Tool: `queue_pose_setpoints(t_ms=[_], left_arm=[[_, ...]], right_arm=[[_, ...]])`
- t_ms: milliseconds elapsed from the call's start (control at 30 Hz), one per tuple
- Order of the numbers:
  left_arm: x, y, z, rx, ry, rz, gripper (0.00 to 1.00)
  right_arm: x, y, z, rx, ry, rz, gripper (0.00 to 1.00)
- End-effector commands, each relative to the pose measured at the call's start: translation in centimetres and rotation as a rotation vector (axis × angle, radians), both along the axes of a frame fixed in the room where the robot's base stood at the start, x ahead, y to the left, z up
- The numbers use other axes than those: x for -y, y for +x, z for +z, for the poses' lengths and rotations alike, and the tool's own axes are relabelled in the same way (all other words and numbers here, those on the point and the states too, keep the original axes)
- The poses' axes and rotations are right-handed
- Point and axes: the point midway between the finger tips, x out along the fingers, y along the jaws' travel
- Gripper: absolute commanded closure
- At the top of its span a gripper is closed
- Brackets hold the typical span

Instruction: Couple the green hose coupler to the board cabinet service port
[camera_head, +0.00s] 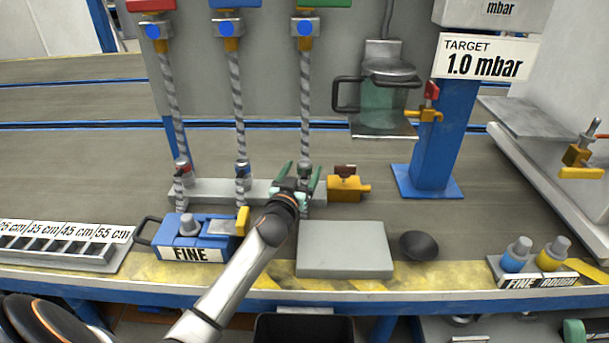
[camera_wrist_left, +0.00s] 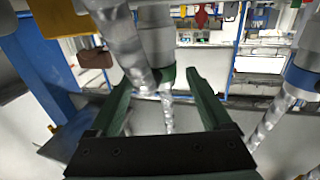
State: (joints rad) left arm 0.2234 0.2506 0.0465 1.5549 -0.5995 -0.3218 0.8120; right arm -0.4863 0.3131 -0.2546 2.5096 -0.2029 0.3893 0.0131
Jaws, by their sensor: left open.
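Three grey spiral hoses hang from red, blue and green fittings on the grey panel. The right hose (camera_head: 305,88) hangs from the green fitting (camera_head: 323,3). My left gripper (camera_head: 297,177) is at its lower end, fingers spread on either side. In the left wrist view the open fingers (camera_wrist_left: 165,88) have a grey coupler with a green band (camera_wrist_left: 168,74) and hose between them. I cannot tell whether they touch it. The gripper hides most of this end in the head view. I cannot identify the cabinet service port. My right gripper is not in view.
The blue-banded hose end (camera_head: 242,170) and red-banded end (camera_head: 182,168) stand left on a grey rack (camera_head: 212,192). A yellow valve block (camera_head: 348,188) is close right. The blue FINE unit (camera_head: 186,236) and grey plate (camera_head: 344,250) are in front. A blue post (camera_head: 447,140) stands right.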

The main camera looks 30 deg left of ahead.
Motion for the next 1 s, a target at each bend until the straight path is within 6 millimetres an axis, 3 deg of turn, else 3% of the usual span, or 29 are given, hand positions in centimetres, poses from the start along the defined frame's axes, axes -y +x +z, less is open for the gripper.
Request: queue_pose_setpoints(t_ms=[67,800,1000], left_arm=[[0.01,-0.02,0.0,0.0,0.0,0.0,0.18],[0.03,-0.05,-0.04,-0.001,-0.001,0.0,1.0],[0.03,-0.06,-0.06,-0.001,-0.001,0.0,1.0]], right_arm=[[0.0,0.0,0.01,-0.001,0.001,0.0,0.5],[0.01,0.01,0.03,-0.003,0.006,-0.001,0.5],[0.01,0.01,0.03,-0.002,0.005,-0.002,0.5]])
